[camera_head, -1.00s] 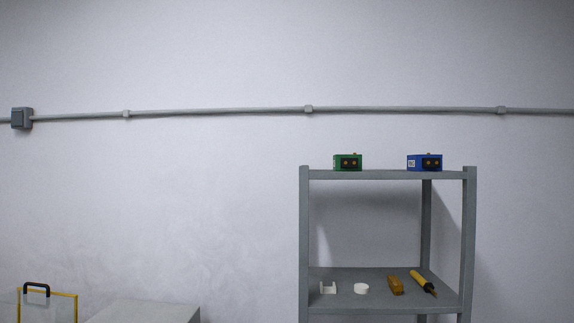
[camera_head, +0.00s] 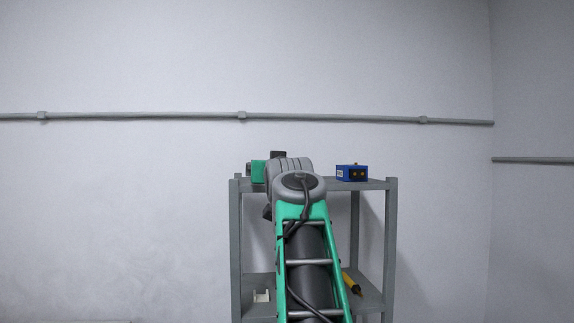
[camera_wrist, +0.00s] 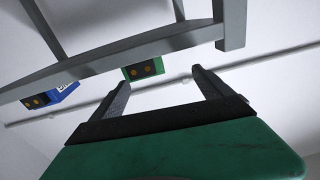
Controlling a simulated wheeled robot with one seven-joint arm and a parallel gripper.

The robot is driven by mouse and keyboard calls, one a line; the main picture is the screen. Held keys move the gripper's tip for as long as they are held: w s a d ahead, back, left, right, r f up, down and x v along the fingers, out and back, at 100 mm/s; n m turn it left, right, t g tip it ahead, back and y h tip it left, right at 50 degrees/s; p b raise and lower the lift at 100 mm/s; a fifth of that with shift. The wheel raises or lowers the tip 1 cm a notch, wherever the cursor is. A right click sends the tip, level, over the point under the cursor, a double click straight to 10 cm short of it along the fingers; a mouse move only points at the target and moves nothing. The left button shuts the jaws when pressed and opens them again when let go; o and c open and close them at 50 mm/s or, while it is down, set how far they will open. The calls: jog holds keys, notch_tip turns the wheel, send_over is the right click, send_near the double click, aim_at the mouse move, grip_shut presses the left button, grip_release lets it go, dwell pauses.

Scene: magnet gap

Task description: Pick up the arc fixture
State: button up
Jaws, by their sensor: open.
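No thing in view can be surely told as the arc fixture. A small white bracket-like piece (camera_head: 261,296) lies on the lower shelf in the head view, left of my arm. My gripper (camera_wrist: 160,78) is open and empty in the wrist view, its two dark fingers apart. A green box (camera_wrist: 143,71) with two round orange spots shows beyond the fingers, between their tips in the picture and apart from them.
A grey shelf rack (camera_head: 391,245) stands against the wall; its top board edge crosses the wrist view. A blue box (camera_head: 352,173) sits on its top right. A yellow tool with a dark tip (camera_head: 351,284) lies on the lower shelf. A pipe (camera_head: 150,116) runs along the wall.

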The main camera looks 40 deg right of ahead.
jog(key=shift+s+d+r, duration=0.1)
jog(key=shift+d+r, duration=0.05)
jog(key=shift+d, duration=0.4)
jog(key=shift+s+d+r, duration=0.1)
jog(key=shift+d, duration=0.4)
jog(key=shift+w+d+g+p, duration=0.1)
jog(key=shift+d+g+p, duration=0.2)
jog(key=shift+d+p, duration=0.1)
jog(key=p+x, duration=0.4)
jog(key=x, duration=0.3)
jog(key=shift+w+d+f, duration=0.15)
jog(key=shift+d, duration=0.05)
jog(key=shift+a, duration=0.1)
jog(key=shift+c, duration=0.4)
jog(key=c, duration=0.3)
grip_shut()
